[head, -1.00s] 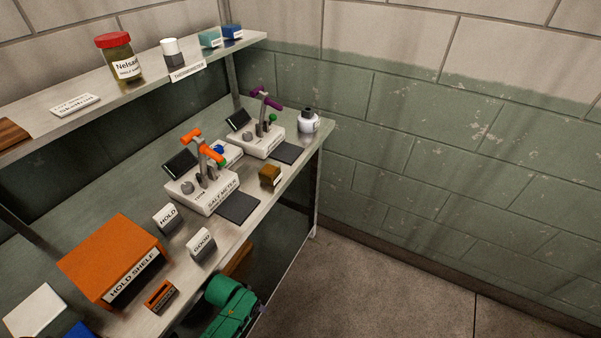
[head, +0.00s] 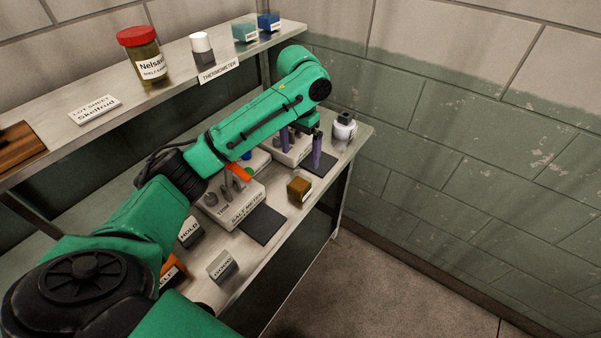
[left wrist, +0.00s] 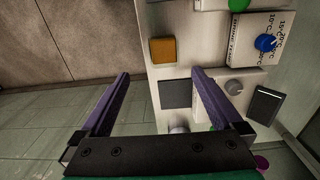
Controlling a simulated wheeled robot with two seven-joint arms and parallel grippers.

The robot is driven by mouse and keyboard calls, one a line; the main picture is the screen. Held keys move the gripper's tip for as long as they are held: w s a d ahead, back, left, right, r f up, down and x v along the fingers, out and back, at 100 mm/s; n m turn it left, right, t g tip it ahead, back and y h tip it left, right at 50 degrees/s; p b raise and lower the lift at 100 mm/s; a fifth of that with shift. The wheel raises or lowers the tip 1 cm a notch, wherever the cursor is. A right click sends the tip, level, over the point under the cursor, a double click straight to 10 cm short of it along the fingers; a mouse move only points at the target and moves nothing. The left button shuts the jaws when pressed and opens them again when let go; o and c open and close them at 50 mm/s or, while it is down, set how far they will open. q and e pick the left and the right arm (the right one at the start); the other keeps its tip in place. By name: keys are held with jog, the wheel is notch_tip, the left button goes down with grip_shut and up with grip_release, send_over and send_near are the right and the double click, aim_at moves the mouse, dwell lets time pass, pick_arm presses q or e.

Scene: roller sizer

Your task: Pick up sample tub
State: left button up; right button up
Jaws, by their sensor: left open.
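The sample tub appears to be the small brown, amber-topped block (head: 299,190) with a pale label, standing near the shelf's front edge beside a dark pad. It also shows in the left wrist view (left wrist: 163,50), beyond the fingertips and roughly centred between them. My left gripper (head: 303,150) reaches over the far meter with its purple fingers pointing down. In the left wrist view its fingers (left wrist: 160,74) are wide apart with nothing held between them. The tub is apart from the fingers. My right gripper is not seen.
The salt meter (head: 232,205) and its dark pad (head: 263,224) stand near the tub. GOOD (head: 222,266) and HOLD (head: 190,231) blocks stand nearer. An upper shelf (head: 120,108) runs behind my arm.

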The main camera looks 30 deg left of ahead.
pick_arm(q)
jog(key=w+a, duration=0.1)
jog(key=a, duration=0.1)
jog(key=p, duration=0.2)
send_near(298, 184)
jog(key=s+d, duration=0.2)
jog(key=s, duration=0.1)
notch_tip(298, 184, down, 5)
jog(key=shift+a+f+p, duration=0.1)
jog(key=shift+f+p, duration=0.05)
jog(key=shift+p, duration=0.75)
jog(key=shift+f, duration=0.15)
jog(key=c, duration=1.4)
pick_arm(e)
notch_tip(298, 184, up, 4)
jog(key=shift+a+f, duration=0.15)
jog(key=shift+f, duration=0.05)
